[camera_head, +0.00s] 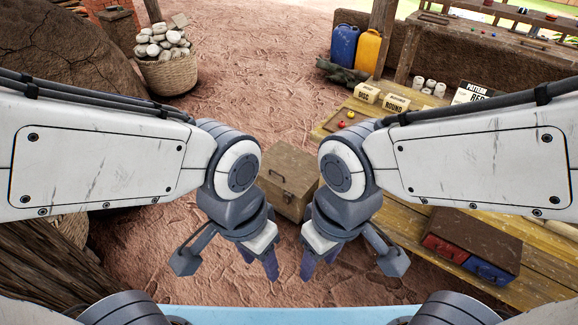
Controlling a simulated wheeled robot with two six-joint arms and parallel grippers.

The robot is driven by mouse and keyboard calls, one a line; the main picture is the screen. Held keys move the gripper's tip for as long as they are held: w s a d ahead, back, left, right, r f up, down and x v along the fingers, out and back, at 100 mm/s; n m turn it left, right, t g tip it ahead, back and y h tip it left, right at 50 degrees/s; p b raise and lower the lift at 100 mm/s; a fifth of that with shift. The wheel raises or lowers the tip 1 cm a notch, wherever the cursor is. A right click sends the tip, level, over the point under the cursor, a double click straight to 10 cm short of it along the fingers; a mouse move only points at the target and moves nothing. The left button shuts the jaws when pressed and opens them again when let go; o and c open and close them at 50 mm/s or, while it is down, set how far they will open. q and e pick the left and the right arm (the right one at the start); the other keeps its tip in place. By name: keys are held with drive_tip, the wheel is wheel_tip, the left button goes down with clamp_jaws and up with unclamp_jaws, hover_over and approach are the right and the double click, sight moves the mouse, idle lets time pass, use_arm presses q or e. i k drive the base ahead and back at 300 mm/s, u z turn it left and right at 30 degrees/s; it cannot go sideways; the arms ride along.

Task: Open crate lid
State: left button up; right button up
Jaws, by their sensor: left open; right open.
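A brown crate (291,168) with a closed lid and a latch on its front stands on the dirt floor, in the middle of the head view. My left gripper (261,268) hangs in front of the crate's left side, pointing down, open and empty. My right gripper (318,260) hangs in front of the crate's right side, also pointing down, open and empty. Both appear apart from the crate. My arms and grippers cover parts of the crate's left and right sides.
A basket of pale stones (165,62) stands at back left. Blue (344,45) and yellow (369,50) jugs stand behind. The floor beyond the crate is open.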

sight(289, 168)
drive_tip(key=u, duration=0.25)
drive_tip(key=i, duration=1.7)
drive_tip(key=u, duration=0.3)
